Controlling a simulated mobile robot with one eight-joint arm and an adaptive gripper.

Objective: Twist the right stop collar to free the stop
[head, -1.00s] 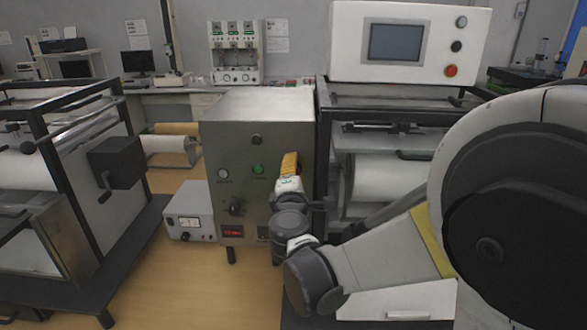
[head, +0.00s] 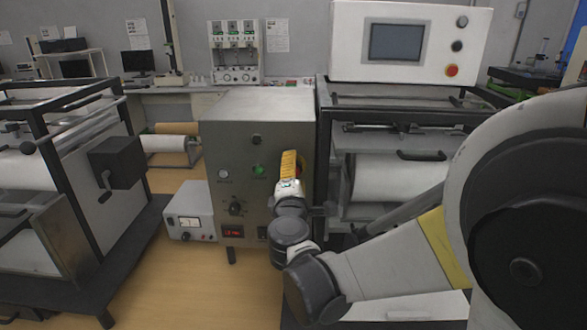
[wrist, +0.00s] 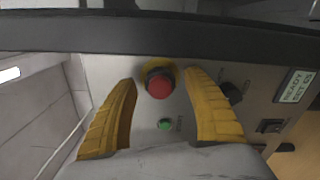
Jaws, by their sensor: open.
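A red stop button (wrist: 159,84) with a yellow collar (wrist: 174,66) behind it is on a grey panel in the wrist view. My gripper (wrist: 160,76) is open, with one yellow finger on each side of the button. Gaps show between the fingers and the button, and nothing is held. In the head view my gripper (head: 289,158) is at the right part of the metal control box (head: 230,150) front.
Near the button are a green button (wrist: 165,125), a black knob (wrist: 232,92) and a switch (wrist: 270,126). A dark frame edge (wrist: 150,32) runs close along the top of the wrist view. A small white meter box (head: 188,212) stands left of the control box.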

